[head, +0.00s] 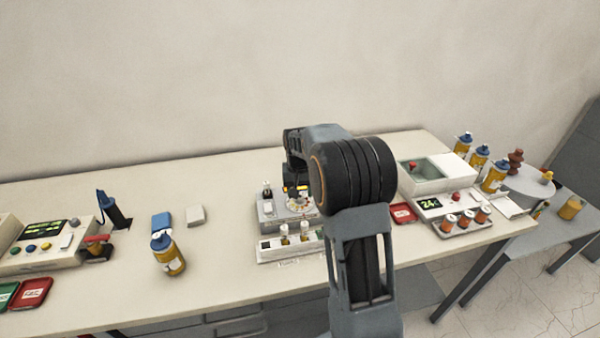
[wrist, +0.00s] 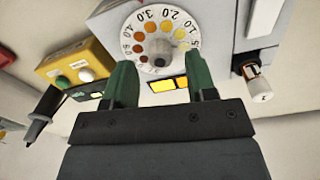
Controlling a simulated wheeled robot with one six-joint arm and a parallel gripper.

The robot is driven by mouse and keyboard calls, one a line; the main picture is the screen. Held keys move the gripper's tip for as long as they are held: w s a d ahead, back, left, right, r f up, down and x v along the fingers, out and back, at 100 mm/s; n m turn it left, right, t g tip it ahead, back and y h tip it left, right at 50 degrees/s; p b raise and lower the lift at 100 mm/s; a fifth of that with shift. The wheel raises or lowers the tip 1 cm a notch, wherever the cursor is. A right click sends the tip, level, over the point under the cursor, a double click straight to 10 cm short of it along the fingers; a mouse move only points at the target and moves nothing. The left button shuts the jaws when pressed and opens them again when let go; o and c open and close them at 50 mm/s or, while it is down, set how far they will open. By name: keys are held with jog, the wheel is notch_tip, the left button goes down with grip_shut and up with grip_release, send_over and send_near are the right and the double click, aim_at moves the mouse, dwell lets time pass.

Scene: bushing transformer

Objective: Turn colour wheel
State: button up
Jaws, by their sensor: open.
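The colour wheel (wrist: 158,36) is a pale disc in the wrist view, with a ring of dots from pale yellow to dark brown, numbers around the rim and a central hub. It is mounted on a light grey instrument (wrist: 222,28). Two lit yellow windows (wrist: 168,84) show just below the wheel. My gripper (wrist: 159,65) is open, its two green fingers apart at the wheel's lower rim, with nothing held between them. I cannot tell whether they touch the wheel. In the head view the instrument (head: 268,208) is partly behind my arm, and the fingers are hard to make out.
A white rack with vials (head: 283,252) stands just in front of the instrument. A red tray (head: 403,213) and a meter reading 24 (head: 430,204) are to the right. A yellow-and-blue bottle (head: 168,254) stands left. The table between it and the rack is clear.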

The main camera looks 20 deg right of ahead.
aim_at(299, 206)
notch_tip(299, 206, up, 12)
jog(key=shift+f, duration=0.15)
jog(key=shift+a, duration=0.1)
dwell(0.6)
jog(key=s+a+f+n+t, duration=0.2)
jog(key=s+a, duration=0.2)
jog(key=s, duration=0.7)
jog(key=s+a+f+n+t, duration=0.1)
jog(key=s+a, duration=0.4)
jog(key=s, duration=0.6)
jog(key=shift+a+f+n+t, duration=0.3)
jog(key=shift+f+n+t, duration=0.05)
jog(key=shift+n+t, duration=0.25)
